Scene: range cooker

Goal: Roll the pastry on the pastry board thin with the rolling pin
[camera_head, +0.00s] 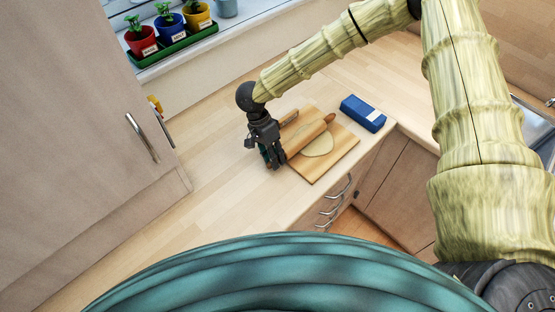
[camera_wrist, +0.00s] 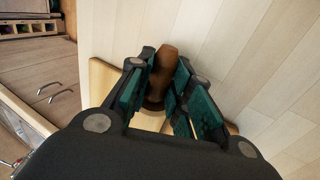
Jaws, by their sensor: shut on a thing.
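The pastry board (camera_head: 338,158) lies on the counter near its front edge. A pale, flat, rounded piece of pastry (camera_head: 318,146) lies on it, partly hidden by the rolling pin. The wooden rolling pin (camera_head: 306,137) lies across the board and pastry, its far handle pointing to the upper right. My gripper (camera_head: 272,160) is at the left side of the board, shut on the pin's near handle. In the wrist view the brown handle (camera_wrist: 164,68) shows between the teal finger pads of my gripper (camera_wrist: 167,85). The pin's body is mostly hidden there.
A blue packet (camera_head: 363,113) lies behind the board to the right. Potted plants in a green tray (camera_head: 178,44) stand on the windowsill. A tall cabinet (camera_head: 80,120) stands at left. The counter (camera_head: 210,140) left of the board is clear. A sink (camera_head: 535,125) is at far right.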

